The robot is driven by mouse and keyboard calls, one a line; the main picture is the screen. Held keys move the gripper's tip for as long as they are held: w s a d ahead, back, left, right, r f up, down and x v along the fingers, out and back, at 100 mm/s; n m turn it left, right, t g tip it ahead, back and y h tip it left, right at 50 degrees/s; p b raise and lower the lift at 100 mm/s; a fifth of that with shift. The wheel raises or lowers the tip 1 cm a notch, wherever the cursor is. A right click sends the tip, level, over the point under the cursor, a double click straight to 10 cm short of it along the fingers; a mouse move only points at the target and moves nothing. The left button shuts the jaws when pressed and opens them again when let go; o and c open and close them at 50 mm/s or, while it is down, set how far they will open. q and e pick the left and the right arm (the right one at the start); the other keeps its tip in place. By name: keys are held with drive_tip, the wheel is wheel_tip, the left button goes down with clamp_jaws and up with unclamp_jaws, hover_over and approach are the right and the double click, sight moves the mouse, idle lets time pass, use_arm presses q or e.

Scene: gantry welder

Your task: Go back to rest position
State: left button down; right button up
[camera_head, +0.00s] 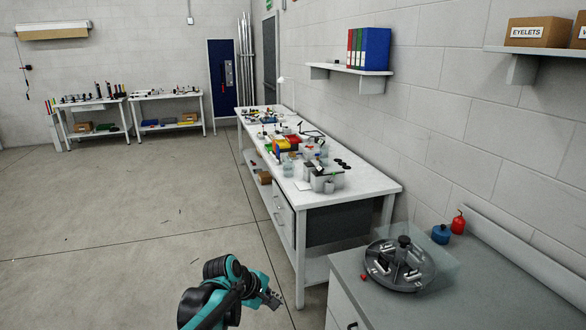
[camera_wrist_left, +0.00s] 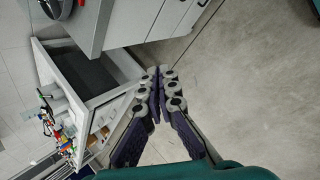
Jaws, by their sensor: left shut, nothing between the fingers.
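My left arm shows at the bottom middle of the head view, teal and black. Its gripper (camera_head: 271,299) is low over the bare floor, in front of the grey cabinet and apart from it. In the left wrist view the gripper (camera_wrist_left: 159,75) has its two fingers together at the tips with nothing between them. My right gripper is in neither view.
A grey cabinet (camera_head: 480,312) with a round metal fixture (camera_head: 399,264) stands at the lower right. A long white workbench (camera_head: 365,184) with parts and bins runs behind it. Open floor (camera_head: 120,235) lies to the left.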

use_arm(q)
drive_tip(key=s+a+m+y, duration=0.1)
drive_tip(key=s+a+m, duration=0.3)
drive_tip(key=s, duration=0.4)
drive_tip(key=s+a+r+m+t+y, duration=0.1)
drive_tip(key=s+a+m, duration=0.3)
drive_tip(key=s, duration=0.4)
drive_tip(key=s+a+m+t+y, duration=0.1)
drive_tip(key=s+a+m+y, duration=0.2)
drive_tip(key=s, duration=0.6)
drive_tip(key=shift+a+r+m, duration=0.2)
drive_tip(key=shift+a+m, duration=0.6)
drive_tip(key=shift+a, duration=0.25)
drive_tip(key=shift+w, duration=0.1)
